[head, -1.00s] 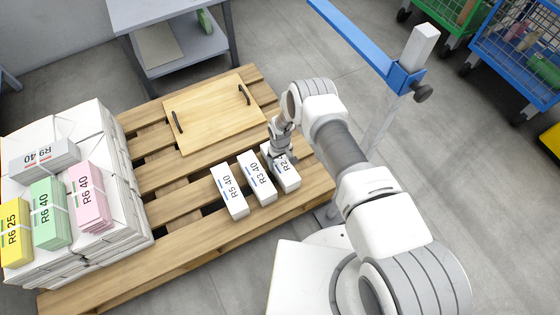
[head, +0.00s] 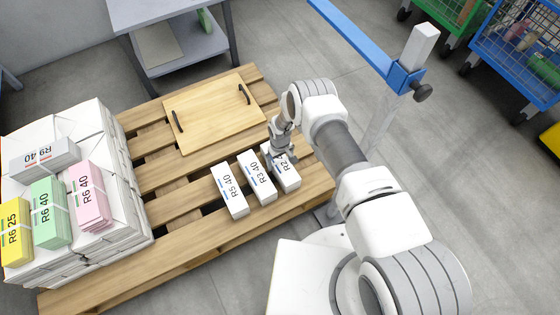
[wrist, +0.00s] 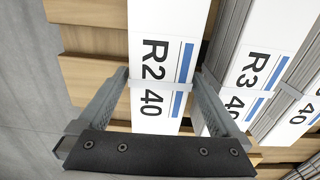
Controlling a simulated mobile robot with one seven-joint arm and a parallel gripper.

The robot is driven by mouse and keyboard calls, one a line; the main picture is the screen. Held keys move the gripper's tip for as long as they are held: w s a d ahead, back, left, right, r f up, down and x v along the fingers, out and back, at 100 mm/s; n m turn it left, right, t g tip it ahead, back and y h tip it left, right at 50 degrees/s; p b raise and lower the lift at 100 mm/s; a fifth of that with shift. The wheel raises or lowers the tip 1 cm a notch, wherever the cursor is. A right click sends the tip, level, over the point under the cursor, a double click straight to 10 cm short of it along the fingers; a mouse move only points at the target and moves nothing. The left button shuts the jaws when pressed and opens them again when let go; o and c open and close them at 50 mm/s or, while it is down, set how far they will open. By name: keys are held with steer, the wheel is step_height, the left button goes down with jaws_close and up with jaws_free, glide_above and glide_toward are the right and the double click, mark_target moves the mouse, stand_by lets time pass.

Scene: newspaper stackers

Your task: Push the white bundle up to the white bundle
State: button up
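Three white bundles lie side by side near the pallet's front right edge. They are R5 40 (head: 231,196), R3 40 (head: 258,180) and R2 40 (head: 290,178). R2 40 is the rightmost, with a narrow gap between it and R3 40. My gripper (head: 277,156) is down at the far part of R2 40. In the wrist view, R2 40 (wrist: 158,50) lies between my two fingers (wrist: 164,85), one close along each long side. The right finger is in the gap beside R3 40 (wrist: 258,70). I cannot tell whether both fingers press on it.
The wooden pallet (head: 185,215) carries a board with two black handles (head: 212,112) behind the bundles. A white stack (head: 85,125) at left bears yellow, green, pink and grey bundles. A grey table (head: 170,15) stands behind. A blue frame (head: 350,35) stands at right.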

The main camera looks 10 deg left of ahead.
mark_target(280, 161)
steer(key=shift+s, duration=0.1)
step_height(280, 161, up, 17)
steer(key=p, duration=0.6)
steer(key=shift+r+p, duration=0.2)
steer(key=shift+p, duration=0.15)
